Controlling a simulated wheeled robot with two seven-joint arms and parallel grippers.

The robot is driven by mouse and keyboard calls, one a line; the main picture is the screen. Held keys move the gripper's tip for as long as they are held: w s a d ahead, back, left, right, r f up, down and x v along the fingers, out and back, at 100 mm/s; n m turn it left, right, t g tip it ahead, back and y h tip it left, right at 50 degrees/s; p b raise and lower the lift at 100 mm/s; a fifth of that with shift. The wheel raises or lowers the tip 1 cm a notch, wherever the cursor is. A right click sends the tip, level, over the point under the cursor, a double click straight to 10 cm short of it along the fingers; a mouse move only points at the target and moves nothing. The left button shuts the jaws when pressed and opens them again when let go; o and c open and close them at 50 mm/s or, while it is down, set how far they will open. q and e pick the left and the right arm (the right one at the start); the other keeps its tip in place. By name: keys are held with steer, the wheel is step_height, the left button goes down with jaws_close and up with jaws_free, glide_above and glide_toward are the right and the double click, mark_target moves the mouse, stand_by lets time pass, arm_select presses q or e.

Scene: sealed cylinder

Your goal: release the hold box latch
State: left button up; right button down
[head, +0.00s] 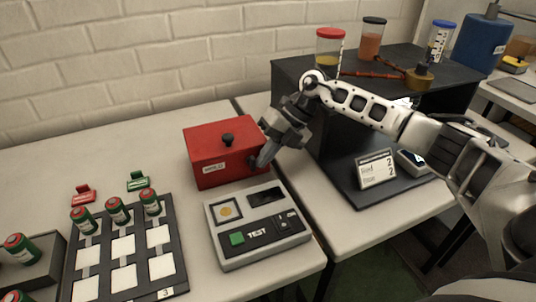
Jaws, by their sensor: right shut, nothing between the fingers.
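The hold box is a red box (207,147) with a black knob (227,139) on its lid and a small white label on its front. The lid looks closed. My right gripper (264,160) is shut, with its fingertips at the right end of the box's front, by a small dark part that is probably the latch. The fingers partly hide that part, and I cannot tell whether they touch it. My left gripper does not show.
A grey test unit (257,225) with a green button sits just in front of the box. A dark tray (124,250) with green-and-red cylinders is at the left. A black shelf (297,75) with jars stands right of the box.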

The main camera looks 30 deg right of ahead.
arm_select(q)
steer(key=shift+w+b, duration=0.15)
steer(key=shift+b, duration=0.45)
arm_select(e)
steer(key=s+a+r, duration=0.6)
steer(key=s+r, duration=0.6)
steer(key=shift+s+a+r, duration=0.15)
steer(key=shift+a, duration=0.25)
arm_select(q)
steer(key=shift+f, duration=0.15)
